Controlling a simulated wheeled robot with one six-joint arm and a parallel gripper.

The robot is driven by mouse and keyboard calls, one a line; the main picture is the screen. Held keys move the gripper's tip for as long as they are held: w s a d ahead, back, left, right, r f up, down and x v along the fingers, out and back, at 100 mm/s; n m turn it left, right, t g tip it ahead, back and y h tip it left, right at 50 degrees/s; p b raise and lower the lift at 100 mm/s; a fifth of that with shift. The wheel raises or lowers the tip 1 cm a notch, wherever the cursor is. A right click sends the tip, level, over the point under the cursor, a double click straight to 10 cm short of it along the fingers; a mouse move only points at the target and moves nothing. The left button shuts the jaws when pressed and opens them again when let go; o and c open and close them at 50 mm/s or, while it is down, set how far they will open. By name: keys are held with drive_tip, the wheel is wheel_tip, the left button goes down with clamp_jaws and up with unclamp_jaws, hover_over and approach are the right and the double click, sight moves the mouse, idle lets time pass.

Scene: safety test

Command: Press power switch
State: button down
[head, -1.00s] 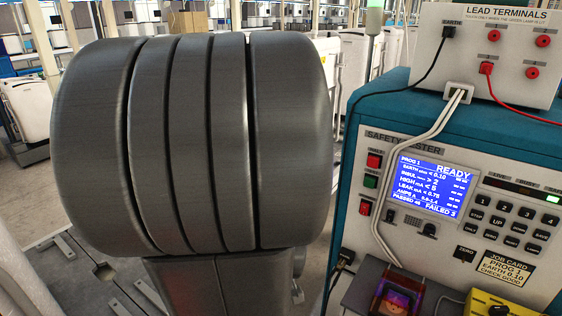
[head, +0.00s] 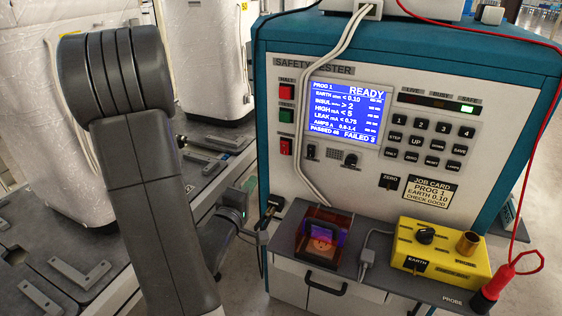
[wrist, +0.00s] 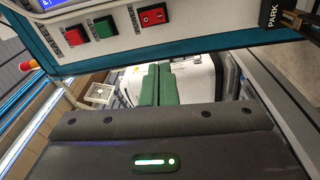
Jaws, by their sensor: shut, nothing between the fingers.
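The power switch is a red rocker (head: 286,146) at the lower left of the safety tester's (head: 340,165) front panel, below the red HALT button (head: 286,91) and green TEST button (head: 286,116). In the wrist view the power switch (wrist: 153,15) is at the top, right of the green button (wrist: 104,27). My gripper (head: 249,186) is low beside the tester's left edge in the head view, below and left of the switch. In the wrist view my gripper's green fingers (wrist: 158,70) are together and empty, apart from the switch.
A shelf at the tester's front holds a small purple-lit device (head: 322,240) and a yellow box (head: 440,250). White wrapped machines (head: 195,60) stand behind at left.

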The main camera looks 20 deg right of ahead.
sight(283, 147)
drive_tip(key=shift+s+d+f+n+h+b, duration=0.1)
drive_tip(key=shift+s+d+n+h+b, duration=0.2)
drive_tip(key=shift+s+d+h, duration=0.5)
drive_tip(key=shift+w+a, duration=0.15)
drive_tip(key=p+x, duration=0.2)
drive_tip(key=x, duration=1.2)
